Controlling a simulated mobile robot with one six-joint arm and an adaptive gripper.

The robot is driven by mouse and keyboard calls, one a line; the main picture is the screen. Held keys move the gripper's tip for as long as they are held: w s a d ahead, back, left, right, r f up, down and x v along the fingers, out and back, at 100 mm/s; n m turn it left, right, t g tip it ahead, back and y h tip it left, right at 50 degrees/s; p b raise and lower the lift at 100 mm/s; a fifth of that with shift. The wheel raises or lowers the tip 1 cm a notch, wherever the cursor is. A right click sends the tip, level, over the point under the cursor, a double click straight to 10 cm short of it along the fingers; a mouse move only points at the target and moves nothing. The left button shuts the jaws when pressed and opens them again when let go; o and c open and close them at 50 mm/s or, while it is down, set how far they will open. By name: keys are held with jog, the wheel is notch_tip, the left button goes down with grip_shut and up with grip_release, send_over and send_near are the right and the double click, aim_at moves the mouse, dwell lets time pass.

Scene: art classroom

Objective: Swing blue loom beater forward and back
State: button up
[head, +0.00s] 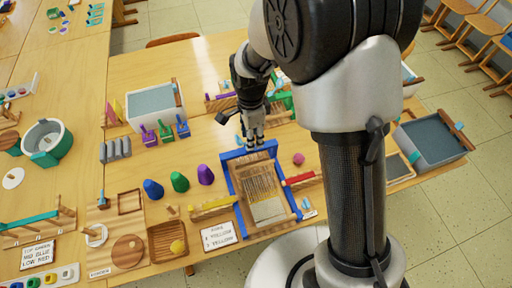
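A loom with blue side parts (231,184) and pale warp threads stands on the wooden table, left of my arm's column. A blue crossbar (233,155), which looks like the beater, spans the loom's far end. My gripper (255,147) points down at the middle of this bar, its fingertips at or just above it. Whether it touches or grips the bar cannot be made out. Woven cloth (268,210) lies at the loom's near end.
A yellow-barred piece (213,209) and a red-barred piece (300,180) flank the loom. Blue (153,189), green (180,182) and purple (205,175) cones stand to the left. A pink ball (298,159) lies to the right. A sign (219,236) stands in front.

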aim_at(253, 166)
jog(key=f+b, duration=0.1)
jog(key=f, duration=0.7)
jog(key=f+b, duration=0.2)
jog(key=f, duration=0.7)
jog(key=shift+s, duration=0.2)
jog(key=shift+r, duration=0.1)
jog(key=shift+c, duration=0.5)
grip_shut()
